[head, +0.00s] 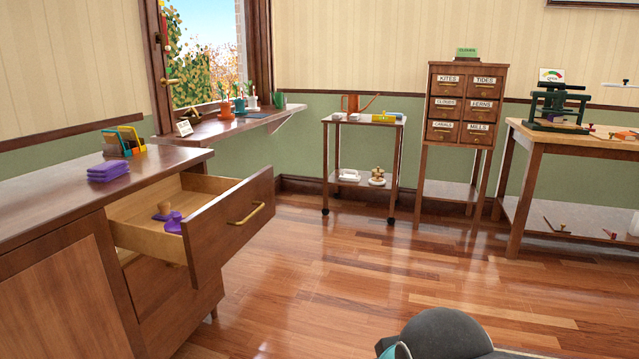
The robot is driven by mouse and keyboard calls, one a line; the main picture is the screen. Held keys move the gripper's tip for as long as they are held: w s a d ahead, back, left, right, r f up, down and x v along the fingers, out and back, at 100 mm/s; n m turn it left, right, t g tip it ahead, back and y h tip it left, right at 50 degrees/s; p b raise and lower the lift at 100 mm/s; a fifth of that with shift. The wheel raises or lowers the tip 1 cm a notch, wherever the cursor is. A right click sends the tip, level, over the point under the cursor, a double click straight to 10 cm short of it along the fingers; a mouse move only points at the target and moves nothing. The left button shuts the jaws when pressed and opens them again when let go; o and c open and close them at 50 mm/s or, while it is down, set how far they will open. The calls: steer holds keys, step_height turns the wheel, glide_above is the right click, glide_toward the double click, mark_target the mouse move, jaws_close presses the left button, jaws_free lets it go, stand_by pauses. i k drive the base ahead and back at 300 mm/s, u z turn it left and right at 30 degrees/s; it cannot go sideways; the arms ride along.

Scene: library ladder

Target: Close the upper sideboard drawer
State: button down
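The wooden sideboard (62,277) stands at the left in the head view. Its upper drawer (207,254) is pulled far out toward the right, with a brass bar handle (247,214) on its front. A purple object (174,223) and a small wooden-handled item (162,209) lie inside the drawer. The lower drawer (168,312) appears shut, partly hidden beneath the upper one. My gripper's fingers are not in view. A dark rounded part at the bottom edge, right of centre, looks like part of my arm.
Folded purple cloths (108,171) and a colourful rack (124,141) sit on the sideboard top. A wheeled cart (363,165), card cabinet (460,108) and workbench (570,148) stand along the back. The wooden floor (340,270) right of the drawer is clear.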

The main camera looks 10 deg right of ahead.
mark_target(221, 214)
steer(key=u, duration=0.05)
steer(key=i, duration=1.15)
steer(key=u, duration=0.7)
